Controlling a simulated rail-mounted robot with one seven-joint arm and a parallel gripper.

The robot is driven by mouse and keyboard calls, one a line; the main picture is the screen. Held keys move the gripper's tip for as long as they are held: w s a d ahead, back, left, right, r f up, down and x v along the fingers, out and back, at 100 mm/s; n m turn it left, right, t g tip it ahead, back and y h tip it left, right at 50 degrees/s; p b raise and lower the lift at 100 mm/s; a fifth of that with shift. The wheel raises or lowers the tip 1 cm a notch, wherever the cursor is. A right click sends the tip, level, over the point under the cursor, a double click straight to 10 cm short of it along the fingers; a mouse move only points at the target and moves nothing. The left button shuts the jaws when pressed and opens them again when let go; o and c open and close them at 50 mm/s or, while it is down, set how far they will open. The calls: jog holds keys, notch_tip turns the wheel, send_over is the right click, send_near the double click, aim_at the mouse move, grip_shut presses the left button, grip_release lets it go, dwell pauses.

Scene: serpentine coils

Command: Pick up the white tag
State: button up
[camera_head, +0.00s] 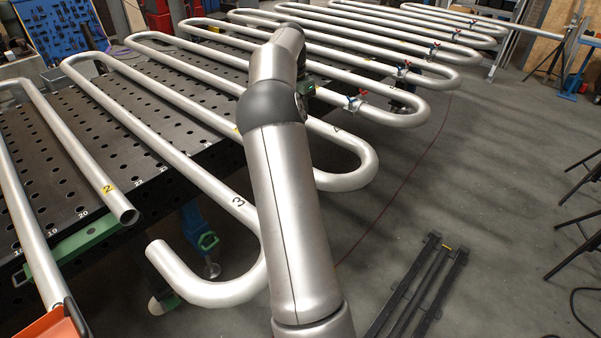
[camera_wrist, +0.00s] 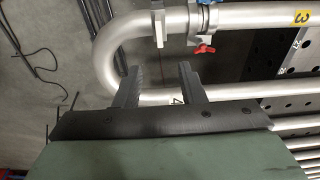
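My gripper (camera_wrist: 158,80) is open in the wrist view, with its two dark fingers spread apart. Nothing is clearly held between them. A silver pipe coil (camera_wrist: 240,92) crosses the view at the fingertips, and I cannot tell whether they touch it. A small pale flat piece (camera_wrist: 175,40) sits by the pipe clamp above and between the fingers; I cannot tell if it is the white tag. No other clear white tag shows. In the head view my arm hides most of the gripper.
A pipe clamp with a red handle (camera_wrist: 204,48) is close to the fingers. In the head view, several silver serpentine pipes (camera_head: 150,139) lie over a black perforated table (camera_head: 55,150).

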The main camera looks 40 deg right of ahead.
jog(key=f, duration=0.3)
jog(key=d+f+p, duration=0.1)
jog(key=f, duration=0.3)
jog(key=f+p, duration=0.1)
jog(key=f, duration=0.3)
jog(key=shift+w+d+f, duration=0.1)
jog(key=shift+d+f, duration=0.05)
jog(key=shift+f, duration=0.05)
jog(key=shift+d+f+p, duration=0.15)
jog(key=shift+f+p, duration=0.5)
jog(key=shift+f, duration=0.7)
jog(key=shift+d+f+p, duration=0.15)
jog(key=shift+f+p, duration=0.5)
jog(key=shift+f, duration=0.65)
grip_shut()
